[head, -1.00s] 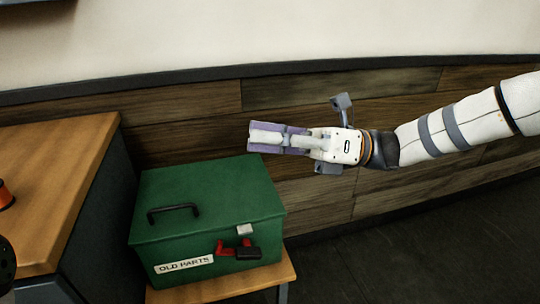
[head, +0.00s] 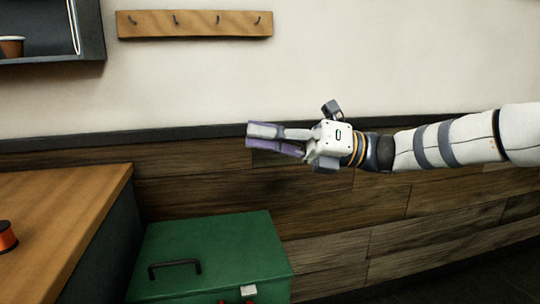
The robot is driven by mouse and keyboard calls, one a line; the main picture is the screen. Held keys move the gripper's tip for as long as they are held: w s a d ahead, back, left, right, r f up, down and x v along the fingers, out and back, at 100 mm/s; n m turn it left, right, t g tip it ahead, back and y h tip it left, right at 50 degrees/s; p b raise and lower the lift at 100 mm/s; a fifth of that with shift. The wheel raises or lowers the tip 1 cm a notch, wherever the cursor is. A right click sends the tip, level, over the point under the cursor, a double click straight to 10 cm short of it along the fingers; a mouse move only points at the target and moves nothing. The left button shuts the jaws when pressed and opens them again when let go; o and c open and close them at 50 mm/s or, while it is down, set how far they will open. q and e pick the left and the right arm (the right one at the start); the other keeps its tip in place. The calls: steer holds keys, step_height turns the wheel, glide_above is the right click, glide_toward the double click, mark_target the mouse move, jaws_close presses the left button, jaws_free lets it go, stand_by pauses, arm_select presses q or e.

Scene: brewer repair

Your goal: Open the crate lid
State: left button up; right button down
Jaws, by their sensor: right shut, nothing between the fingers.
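The green crate (head: 225,245) stands at the lower middle of the head view, its lid closed. A black handle (head: 175,267) sits on the lid's top at the left. A pale latch piece (head: 248,291) with a bit of red shows at the lid's front edge; the rest of the crate's front is cut off by the picture's bottom. My right gripper (head: 250,136) is shut and empty, pointing left above and behind the crate, apart from it. My left gripper is not in view.
A wooden counter (head: 60,205) with an orange spool (head: 6,237) stands left of the crate. Behind are wood wall panels, a hook rail (head: 195,23) and a dark shelf (head: 50,50) holding a cup (head: 12,46). Dark floor at the right looks clear.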

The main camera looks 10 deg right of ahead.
steer(key=shift+w+r+m, duration=0.6)
steer(key=shift+w+r, duration=0.25)
steer(key=shift+w, duration=0.25)
stand_by(0.4)
